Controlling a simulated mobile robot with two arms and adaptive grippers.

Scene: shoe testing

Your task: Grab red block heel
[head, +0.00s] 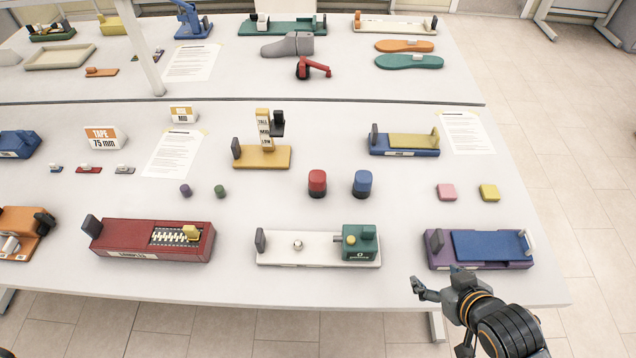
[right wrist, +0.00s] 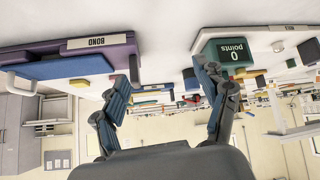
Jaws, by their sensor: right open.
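The red block heel (head: 317,181) appears as an upright red cylinder with a dark base, standing on the white table in the head view. A similar blue block (head: 362,183) stands just to its right, apart from it. My right gripper (head: 437,281) is open and empty at the table's front edge, to the lower right of the red heel and well apart from it. Its two spread fingers also show in the right wrist view (right wrist: 166,82), with nothing between them.
A white fixture with a green box (head: 360,244) stands in front of the heels. A purple and blue fixture (head: 480,248) lies close to my right gripper. Pink (head: 446,192) and yellow (head: 489,192) blocks sit at right. Bare table surrounds the heels.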

